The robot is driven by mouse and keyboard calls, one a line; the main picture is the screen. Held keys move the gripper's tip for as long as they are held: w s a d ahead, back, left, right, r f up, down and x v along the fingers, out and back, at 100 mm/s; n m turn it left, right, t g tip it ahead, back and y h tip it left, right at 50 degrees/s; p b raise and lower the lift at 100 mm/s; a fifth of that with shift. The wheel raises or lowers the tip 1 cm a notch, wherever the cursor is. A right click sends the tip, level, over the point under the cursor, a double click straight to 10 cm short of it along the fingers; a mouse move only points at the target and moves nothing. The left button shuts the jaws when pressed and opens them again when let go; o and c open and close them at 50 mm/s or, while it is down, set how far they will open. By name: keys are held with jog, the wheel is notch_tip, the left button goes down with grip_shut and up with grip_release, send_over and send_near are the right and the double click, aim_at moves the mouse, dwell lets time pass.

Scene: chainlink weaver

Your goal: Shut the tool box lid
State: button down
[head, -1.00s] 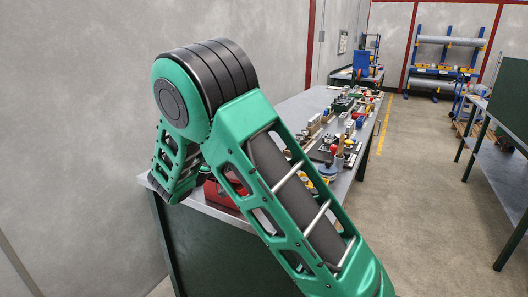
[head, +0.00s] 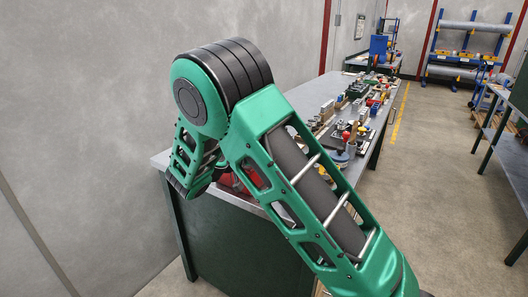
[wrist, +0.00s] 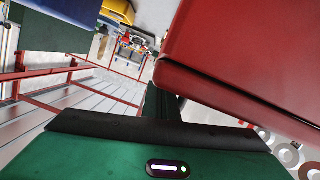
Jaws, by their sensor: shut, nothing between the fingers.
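The red tool box (head: 230,181) sits on the near end of the grey workbench in the head view, mostly hidden behind my arm. In the wrist view its red panels (wrist: 235,50) fill the upper right, very close, with a dark line along an edge. I cannot tell lid from body there, nor how far the lid is open. My gripper (wrist: 162,105) shows in the wrist view as a dark green upright piece, shut and empty, just left of the red panels. Whether it touches them is unclear. The head view hides my gripper.
The workbench (head: 180,157) holds several small tools and parts farther along. A grey wall stands close on the left. Another bench is at the right, with open floor (head: 430,150) between. Round metal rings (wrist: 288,155) lie at the lower right of the wrist view.

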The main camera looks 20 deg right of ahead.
jog(key=shift+s+a+f, duration=0.1)
jog(key=shift+a+f, duration=0.1)
jog(key=shift+f, duration=0.15)
jog(key=r, duration=0.4)
jog(key=shift+a+r, duration=0.2)
jog(key=shift+r, duration=0.15)
jog(key=v, duration=0.9)
jog(key=shift+s+d+r, duration=0.15)
jog(key=shift+s+d, duration=0.05)
jog(key=shift+s, duration=0.05)
jog(key=s+d+f+g+y, duration=0.2)
jog(key=s+d+g+y, duration=0.1)
jog(key=s+d, duration=0.55)
jog(key=s+d+f+g+y, duration=0.2)
jog(key=s+d+g, duration=0.25)
jog(key=d, duration=0.65)
jog(key=s+a+f+n+y, duration=0.1)
jog(key=s+y, duration=0.3)
jog(key=s, duration=0.9)
jog(key=s+a+f+n+y, duration=0.1)
jog(key=s+y, duration=0.3)
jog(key=s, duration=1)
jog(key=shift+a+f+g, duration=0.45)
jog(key=shift+a, duration=0.1)
